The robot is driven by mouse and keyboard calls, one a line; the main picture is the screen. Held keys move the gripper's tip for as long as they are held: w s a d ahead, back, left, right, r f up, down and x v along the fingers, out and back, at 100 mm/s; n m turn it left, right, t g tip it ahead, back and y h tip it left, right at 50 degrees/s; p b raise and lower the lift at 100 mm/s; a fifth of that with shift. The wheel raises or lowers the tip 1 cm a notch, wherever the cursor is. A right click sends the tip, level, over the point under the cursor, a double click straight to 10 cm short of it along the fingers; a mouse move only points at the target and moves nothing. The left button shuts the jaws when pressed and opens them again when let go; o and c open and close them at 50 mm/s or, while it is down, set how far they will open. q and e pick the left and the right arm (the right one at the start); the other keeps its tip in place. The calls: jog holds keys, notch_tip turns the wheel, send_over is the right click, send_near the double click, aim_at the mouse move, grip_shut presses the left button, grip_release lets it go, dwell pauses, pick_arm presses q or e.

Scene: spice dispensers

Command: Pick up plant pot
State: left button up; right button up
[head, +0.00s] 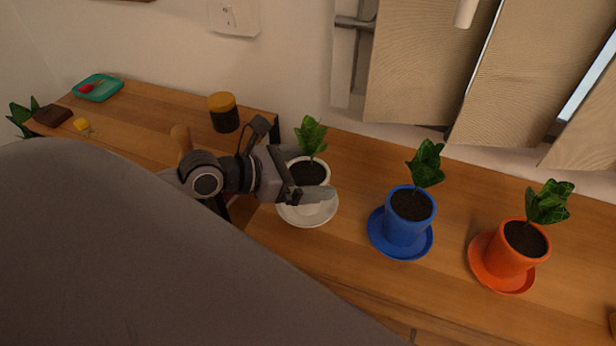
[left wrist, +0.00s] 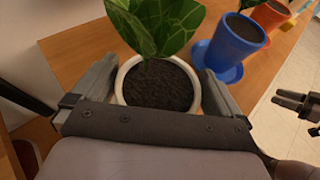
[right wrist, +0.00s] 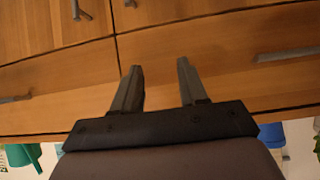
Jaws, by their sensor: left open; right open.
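Three potted plants stand in saucers on the wooden top: a white plant pot (head: 322,172), a blue plant pot (head: 405,228) and an orange plant pot (head: 508,252). My left gripper (head: 312,182) is open at the white pot, over its white saucer (head: 308,215). In the left wrist view the white pot (left wrist: 120,82) sits between the open fingers (left wrist: 158,88), its soil and leaves showing. Whether the fingers touch it I cannot tell. My right gripper (right wrist: 160,78) is open and empty, facing wooden drawer fronts in the right wrist view.
A jar with a yellow lid (head: 223,112), a teal dish (head: 98,88), a dark brown block (head: 53,115) and a small yellow piece (head: 82,125) are on the left part of the wood. Drawer handles (right wrist: 288,54) stick out near my right gripper. Wood between the pots is clear.

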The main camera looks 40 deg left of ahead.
pick_arm(q)
jog(key=shift+r, duration=0.1)
jog(key=c, duration=1.2)
jog(key=shift+w+r, duration=0.1)
notch_tip(320, 180, up, 20)
jog(key=shift+f+p, duration=0.1)
jog(key=shift+p, duration=0.65)
